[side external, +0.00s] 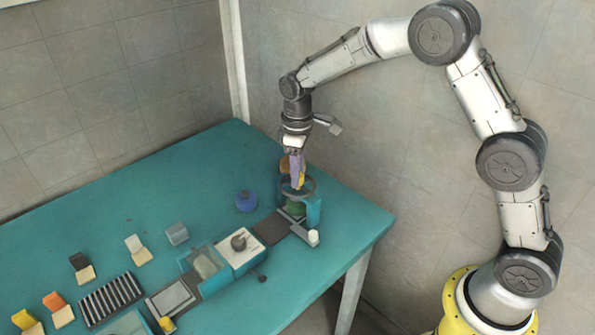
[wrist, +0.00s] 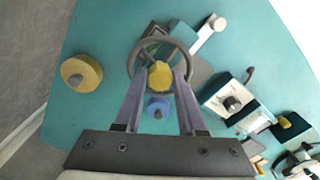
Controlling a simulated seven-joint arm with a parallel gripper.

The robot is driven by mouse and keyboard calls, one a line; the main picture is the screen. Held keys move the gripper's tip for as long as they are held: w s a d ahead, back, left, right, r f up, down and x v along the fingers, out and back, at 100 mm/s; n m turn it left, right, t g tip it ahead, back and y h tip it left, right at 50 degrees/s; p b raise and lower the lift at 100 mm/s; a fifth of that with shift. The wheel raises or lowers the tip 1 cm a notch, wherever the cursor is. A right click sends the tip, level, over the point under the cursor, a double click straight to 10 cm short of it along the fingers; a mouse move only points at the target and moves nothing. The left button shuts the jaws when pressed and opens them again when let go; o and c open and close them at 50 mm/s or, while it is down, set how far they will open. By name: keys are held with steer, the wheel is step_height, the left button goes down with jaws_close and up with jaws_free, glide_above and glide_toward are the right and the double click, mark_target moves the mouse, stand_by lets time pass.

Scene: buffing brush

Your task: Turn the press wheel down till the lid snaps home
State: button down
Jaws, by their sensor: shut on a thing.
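The press wheel is a dark ring with a yellow hub (wrist: 160,75) in the middle; in the side view its ring (side external: 310,186) sits level above the press. My gripper (wrist: 160,80) points down over it, its two purple fingers on either side of the hub, inside the ring. It is shut on the hub. The teal press frame (side external: 314,211) stands near the table's right edge. A green round thing (side external: 294,209) shows under the wheel; whether this is the lid, and how it sits, I cannot tell.
A blue round pot (side external: 246,200) and a yellow round piece (wrist: 80,72) stand near the press. A white-ended bar (side external: 313,238) sticks out in front. A white-topped box (side external: 240,247), a ribbed rack (side external: 110,299) and several small blocks fill the table's left. Its far part is clear.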

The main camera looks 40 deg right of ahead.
steer(key=shift+m, duration=1.2)
steer(key=c, duration=0.5)
jaws_free()
step_height(320, 180, up, 14)
